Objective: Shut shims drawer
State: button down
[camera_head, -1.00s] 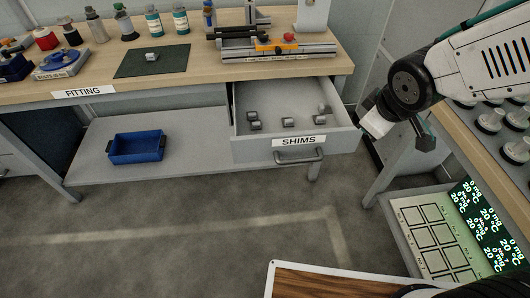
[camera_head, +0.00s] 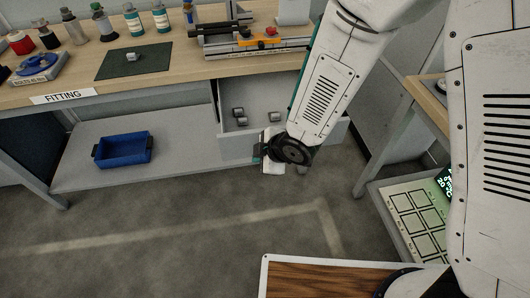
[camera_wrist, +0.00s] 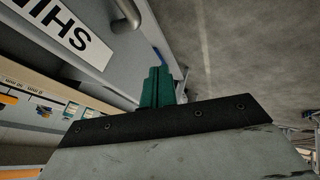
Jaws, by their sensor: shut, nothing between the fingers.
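The shims drawer (camera_head: 230,153) is pulled out under the right part of the fitting bench, with small grey metal blocks (camera_head: 241,121) inside. My arm hides most of its front, its label and its handle in the head view. In the wrist view the drawer front (camera_wrist: 88,12) shows close by, with part of the SHIMS label (camera_wrist: 62,32) and the handle (camera_wrist: 127,14). My gripper (camera_head: 257,157) is in front of the drawer. In the wrist view its green fingers (camera_wrist: 157,74) are together and empty, near the drawer front; I cannot tell whether they touch it.
The fitting bench (camera_head: 165,75) carries bottles, a dark green mat (camera_head: 135,61) and a vise-like fixture (camera_head: 250,42). A blue bin (camera_head: 123,149) sits on the lower shelf. A tray with marked squares (camera_head: 412,220) is at right. The floor before the bench is clear.

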aim_at(244, 151)
jog(key=w+a+f, duration=0.1)
jog(key=w+f, duration=0.1)
jog(key=w, duration=0.1)
jog(key=w+a+f, duration=0.1)
jog(key=shift+w+a, duration=0.2)
jog(key=shift+a, duration=0.15)
jog(key=shift+w+a, duration=0.1)
jog(key=shift+w, duration=0.35)
